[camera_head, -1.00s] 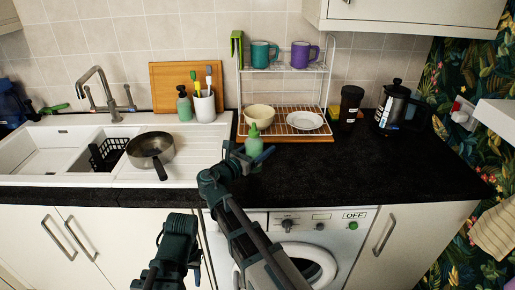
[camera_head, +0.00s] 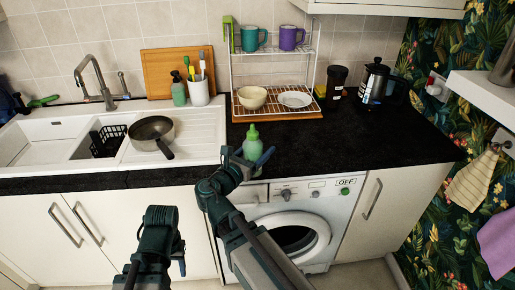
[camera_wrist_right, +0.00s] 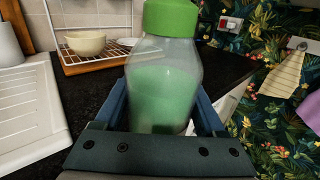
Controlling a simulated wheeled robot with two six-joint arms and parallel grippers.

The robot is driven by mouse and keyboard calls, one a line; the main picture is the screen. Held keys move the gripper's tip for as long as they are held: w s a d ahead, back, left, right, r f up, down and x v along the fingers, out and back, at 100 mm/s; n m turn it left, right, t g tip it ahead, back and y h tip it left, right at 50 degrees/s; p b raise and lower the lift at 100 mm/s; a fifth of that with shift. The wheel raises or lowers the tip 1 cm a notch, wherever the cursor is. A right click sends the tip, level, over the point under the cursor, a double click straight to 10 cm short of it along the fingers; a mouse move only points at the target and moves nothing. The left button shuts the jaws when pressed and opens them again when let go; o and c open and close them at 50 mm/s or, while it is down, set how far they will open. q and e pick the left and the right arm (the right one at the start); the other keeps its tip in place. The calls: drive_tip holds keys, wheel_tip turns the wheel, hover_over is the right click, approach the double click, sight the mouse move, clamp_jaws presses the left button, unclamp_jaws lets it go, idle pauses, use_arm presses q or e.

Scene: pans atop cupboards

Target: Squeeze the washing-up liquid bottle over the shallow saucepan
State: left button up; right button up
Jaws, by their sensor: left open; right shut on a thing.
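The washing-up liquid bottle (camera_head: 251,137), green-capped and clear with green liquid, is upright in my right gripper (camera_head: 256,161) near the counter's front edge. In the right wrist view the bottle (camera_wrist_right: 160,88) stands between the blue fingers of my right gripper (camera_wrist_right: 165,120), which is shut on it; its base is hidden. The shallow saucepan (camera_head: 150,128), grey with a dark handle pointing to the front right, sits on the white drainer, left of the bottle and apart from it. My left gripper (camera_head: 181,266) is open and low in front of the cupboards, its fingers mostly hidden.
The sink (camera_head: 45,142) holds a black basket (camera_head: 108,141). A soap dispenser (camera_head: 179,91) and a white utensil pot (camera_head: 198,92) stand behind the saucepan. A wire rack (camera_head: 232,75) with a bowl, plate and mugs stands behind the bottle. Black counter right of the bottle is clear.

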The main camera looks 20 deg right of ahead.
clamp_jaws()
idle(0.4)
